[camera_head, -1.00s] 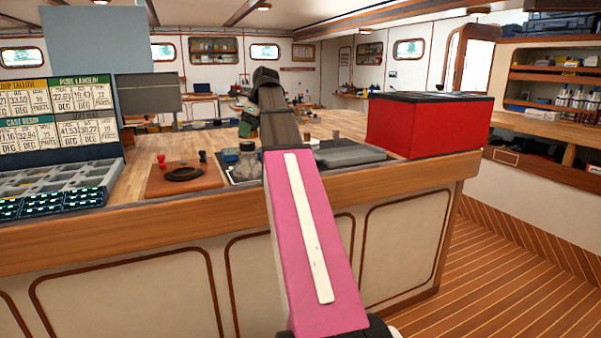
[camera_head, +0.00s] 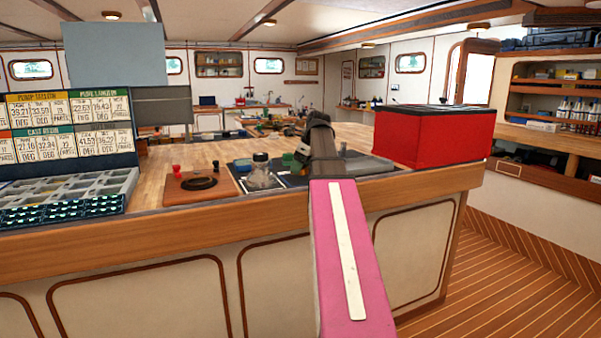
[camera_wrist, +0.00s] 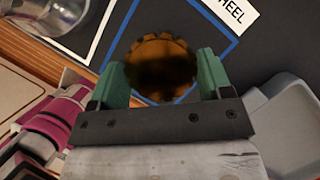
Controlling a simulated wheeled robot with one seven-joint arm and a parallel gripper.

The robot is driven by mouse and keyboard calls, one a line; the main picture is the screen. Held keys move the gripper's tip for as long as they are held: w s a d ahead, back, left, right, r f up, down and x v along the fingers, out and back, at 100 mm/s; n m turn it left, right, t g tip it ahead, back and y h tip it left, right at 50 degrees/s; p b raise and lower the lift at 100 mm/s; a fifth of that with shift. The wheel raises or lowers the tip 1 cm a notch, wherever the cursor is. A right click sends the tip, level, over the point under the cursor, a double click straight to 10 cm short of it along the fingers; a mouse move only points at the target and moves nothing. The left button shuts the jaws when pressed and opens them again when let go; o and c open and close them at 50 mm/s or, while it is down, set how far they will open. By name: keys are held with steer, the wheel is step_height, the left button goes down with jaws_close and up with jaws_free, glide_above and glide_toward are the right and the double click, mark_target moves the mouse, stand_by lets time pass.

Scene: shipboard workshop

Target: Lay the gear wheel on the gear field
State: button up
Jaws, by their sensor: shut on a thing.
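The gear wheel (camera_wrist: 160,68) is a dark amber, toothed disc in the wrist view. My gripper (camera_wrist: 160,78) is shut on it, with one green finger at each side. Beneath it is a dark mat with a blue-outlined area, the gear field (camera_wrist: 150,20), beside a white label (camera_wrist: 232,12) whose visible letters read "HEEL". The wheel overlaps this area in the picture; its height above the mat is hard to tell. In the head view, my arm hides the wheel and most of the field.
A glass jar (camera_head: 262,170) stands left of my arm, and a wooden board (camera_head: 198,187) with a black ring lies further left. A grey tray (camera_head: 368,165) is close on the right, before a red box (camera_head: 425,138).

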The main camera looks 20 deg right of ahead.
steer(key=shift+f, duration=1.15)
steer(key=o, duration=1.1)
steer(key=shift+f, duration=0.15)
steer(key=v, duration=1.2)
steer(key=shift+w+a, duration=0.1)
